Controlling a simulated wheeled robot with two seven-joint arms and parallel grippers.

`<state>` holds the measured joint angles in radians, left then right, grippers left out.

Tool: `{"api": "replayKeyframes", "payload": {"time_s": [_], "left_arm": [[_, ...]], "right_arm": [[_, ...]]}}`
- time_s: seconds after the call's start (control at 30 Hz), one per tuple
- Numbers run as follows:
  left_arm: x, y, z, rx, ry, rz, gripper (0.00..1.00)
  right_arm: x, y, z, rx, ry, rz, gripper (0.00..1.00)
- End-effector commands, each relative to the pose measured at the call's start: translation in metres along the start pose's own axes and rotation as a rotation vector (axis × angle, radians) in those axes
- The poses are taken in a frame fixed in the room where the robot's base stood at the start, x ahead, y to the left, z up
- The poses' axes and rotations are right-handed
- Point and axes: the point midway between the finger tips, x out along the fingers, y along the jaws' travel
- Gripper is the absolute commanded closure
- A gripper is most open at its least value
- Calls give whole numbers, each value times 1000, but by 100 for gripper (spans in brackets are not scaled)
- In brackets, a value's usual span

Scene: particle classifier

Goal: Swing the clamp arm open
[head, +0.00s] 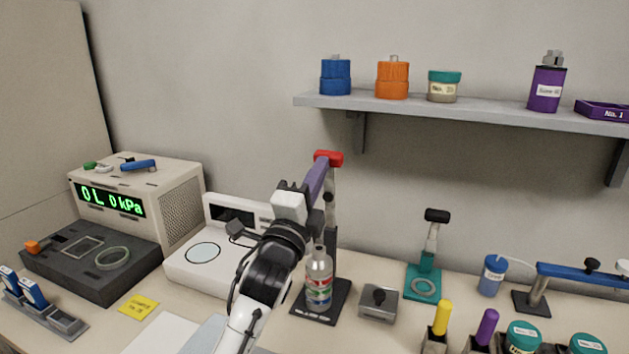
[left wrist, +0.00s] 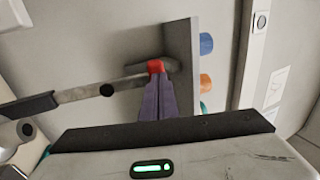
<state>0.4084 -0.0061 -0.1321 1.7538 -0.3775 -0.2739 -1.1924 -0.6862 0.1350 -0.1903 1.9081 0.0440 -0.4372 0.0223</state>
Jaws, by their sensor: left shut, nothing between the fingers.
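A clamp stands on a dark base plate (head: 338,301). Its grey arm (head: 331,205) rises steeply from the stand and ends in a red tip (head: 333,158). In the left wrist view the arm (left wrist: 85,94) carries a dark knob, and the red tip (left wrist: 155,66) is at its end. My left gripper (head: 321,163) has purple fingers, closed together with nothing between them. The fingertips (left wrist: 155,76) are at the red tip; I cannot tell whether they touch it. A clear bottle with a coloured label (head: 319,278) stands at the clamp's base, partly beside my left arm. My right gripper is not in view.
A shelf (head: 450,112) with jars is above right. A pressure box (head: 150,190) and white device (head: 190,265) stand left. A small grey block (head: 378,303), teal stand (head: 424,283) and blue-armed stand (head: 580,272) are right. The wall is close behind.

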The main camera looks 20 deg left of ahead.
Motion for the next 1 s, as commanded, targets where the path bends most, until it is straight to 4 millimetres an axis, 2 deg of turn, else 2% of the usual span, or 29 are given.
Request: {"api": "replayKeyframes", "payload": {"time_s": [0.2, 0.5, 1.0], "left_arm": [[28, -2, 0, 1, 1, -2, 100], [54, 2, 0, 1, 1, -1, 100], [64, 2, 0, -1, -1, -3, 100]], "right_arm": [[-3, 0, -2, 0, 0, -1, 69], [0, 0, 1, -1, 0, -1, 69], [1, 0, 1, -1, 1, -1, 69]]}}
